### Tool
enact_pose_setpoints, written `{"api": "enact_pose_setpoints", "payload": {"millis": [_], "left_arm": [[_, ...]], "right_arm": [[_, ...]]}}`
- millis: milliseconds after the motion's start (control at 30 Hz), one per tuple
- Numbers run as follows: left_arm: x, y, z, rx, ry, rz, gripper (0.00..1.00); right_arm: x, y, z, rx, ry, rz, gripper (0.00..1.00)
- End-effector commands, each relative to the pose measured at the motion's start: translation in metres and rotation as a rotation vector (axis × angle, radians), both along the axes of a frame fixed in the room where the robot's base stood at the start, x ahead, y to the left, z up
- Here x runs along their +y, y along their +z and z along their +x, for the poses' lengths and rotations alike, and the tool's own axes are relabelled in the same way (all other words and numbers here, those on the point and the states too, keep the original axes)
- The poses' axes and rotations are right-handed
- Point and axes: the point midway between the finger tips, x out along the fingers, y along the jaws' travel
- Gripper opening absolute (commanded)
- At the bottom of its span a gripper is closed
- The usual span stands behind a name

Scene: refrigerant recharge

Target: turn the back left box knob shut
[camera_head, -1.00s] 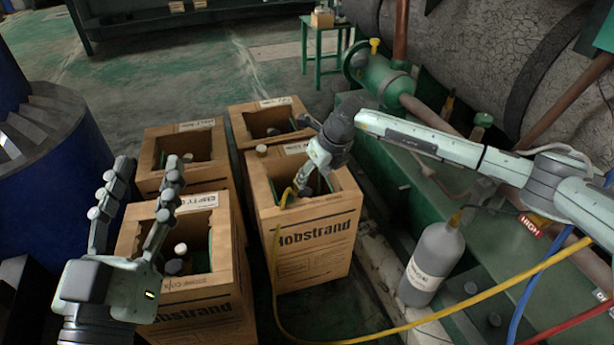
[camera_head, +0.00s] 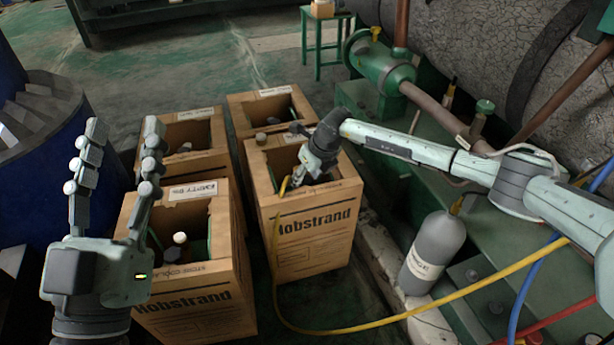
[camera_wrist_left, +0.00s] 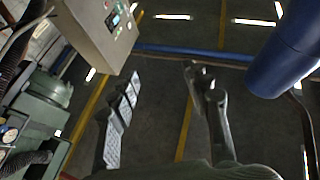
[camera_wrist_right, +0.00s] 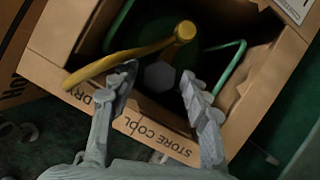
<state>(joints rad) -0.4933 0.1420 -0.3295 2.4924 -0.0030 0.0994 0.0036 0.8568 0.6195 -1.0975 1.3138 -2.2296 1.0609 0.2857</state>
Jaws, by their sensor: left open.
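The back left box (camera_head: 205,166) is an open cardboard carton at the left behind the front left one. A small grey top, likely its knob (camera_head: 185,148), shows dimly inside. My right gripper (camera_head: 299,182) reaches into the front right box (camera_head: 310,235). In the right wrist view, its fingers (camera_wrist_right: 159,78) stand apart around a grey hexagonal knob beside the yellow hose (camera_wrist_right: 120,62); contact is unclear.
The front left box (camera_head: 195,300) holds a bottle with a white cap (camera_head: 180,238). The back right box (camera_head: 272,95) stands behind. A grey cylinder (camera_head: 435,255) stands at the right by green machinery. A blue drum (camera_head: 45,140) is at the far left.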

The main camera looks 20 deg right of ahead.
Motion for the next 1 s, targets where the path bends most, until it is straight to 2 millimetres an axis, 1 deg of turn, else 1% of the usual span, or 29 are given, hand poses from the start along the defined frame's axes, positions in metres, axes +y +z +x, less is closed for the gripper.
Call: {"api": "enact_pose_setpoints", "payload": {"millis": [33, 300, 533, 667, 933, 1000], "left_arm": [[0.000, 0.000, 0.000, 0.000, 0.000, 0.000, 0.48], [0.000, 0.000, 0.000, 0.001, -0.001, 0.000, 0.48], [-0.001, -0.001, 0.001, 0.011, -0.001, 0.003, 0.48], [-0.002, -0.002, 0.003, 0.030, -0.002, 0.010, 0.48], [-0.007, -0.022, 0.006, 0.162, -0.013, 0.056, 0.48], [-0.005, -0.032, 0.011, 0.204, -0.004, 0.079, 0.48]], "right_arm": [[0.000, 0.000, 0.000, 0.000, 0.000, 0.000, 0.37], [0.000, 0.000, 0.000, 0.001, 0.000, 0.000, 0.05], [0.000, 0.001, 0.000, 0.001, -0.018, 0.000, 0.05], [0.001, 0.001, -0.001, 0.002, -0.062, 0.000, 0.05], [0.003, 0.001, -0.001, 0.003, -0.252, 0.001, 0.05], [0.003, 0.001, -0.001, 0.002, -0.315, 0.001, 0.05]]}}
